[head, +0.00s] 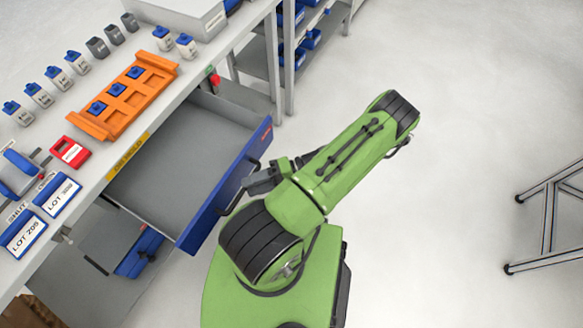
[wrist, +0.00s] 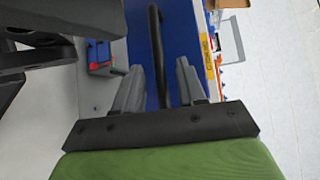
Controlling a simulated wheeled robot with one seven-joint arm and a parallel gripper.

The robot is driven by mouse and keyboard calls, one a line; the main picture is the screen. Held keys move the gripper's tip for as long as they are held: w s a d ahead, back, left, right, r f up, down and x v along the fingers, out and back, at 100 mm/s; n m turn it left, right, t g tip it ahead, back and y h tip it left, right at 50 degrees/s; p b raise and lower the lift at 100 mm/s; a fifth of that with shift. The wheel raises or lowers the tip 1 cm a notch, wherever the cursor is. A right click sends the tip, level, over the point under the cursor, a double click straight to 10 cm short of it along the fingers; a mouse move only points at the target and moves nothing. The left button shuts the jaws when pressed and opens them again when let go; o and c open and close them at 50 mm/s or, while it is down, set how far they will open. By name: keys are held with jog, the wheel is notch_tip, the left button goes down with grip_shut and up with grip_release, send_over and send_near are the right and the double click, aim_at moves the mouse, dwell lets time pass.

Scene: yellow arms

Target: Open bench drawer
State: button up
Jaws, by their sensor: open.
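The bench drawer (head: 180,180) is pulled well out from under the bench top, and its grey inside looks empty. Its blue front (head: 228,190) carries a dark bar handle (head: 240,186). My gripper (head: 262,180) is at the drawer front by the handle. In the wrist view the black handle (wrist: 156,50) runs between the two grey fingers of my gripper (wrist: 158,85). The fingers are apart, with a gap visible beside the handle. Part of the handle is hidden by my gripper in the head view.
On the bench top (head: 165,100) stand an orange rack (head: 125,98), several small bottles, a red box (head: 70,152) and blue lot bins (head: 25,234). A shelf with blue bins (head: 300,40) is behind. A metal frame (head: 547,225) stands at right. The floor between is clear.

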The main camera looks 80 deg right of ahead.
jog(key=v, duration=1.4)
jog(key=shift+s, duration=0.1)
jog(key=w+a+r+n+g+h+p, duration=0.1)
jog(key=w+a+r+n+g, duration=0.2)
jog(key=w+r+g, duration=0.55)
jog(key=w+a+r+n+g+p, duration=0.25)
jog(key=w+r+g, duration=0.35)
jog(key=w+r, duration=0.5)
jog(key=w+a+r+n+h, duration=0.3)
jog(key=w+a+r+h, duration=0.15)
jog(key=a, duration=0.25)
jog(key=s+a+r+n+t+h, duration=0.1)
jog(key=s+a+r+n+t, duration=0.1)
jog(key=a+r, duration=0.2)
jog(key=s+a+r+n+t+h+p, duration=0.1)
jog(key=s+a+r+n+t, duration=0.1)
jog(key=a+r, duration=0.3)
jog(key=a+n+t, duration=0.1)
jog(key=a, duration=0.3)
jog(key=shift+s+t, duration=0.25)
jog(key=shift+t, duration=0.1)
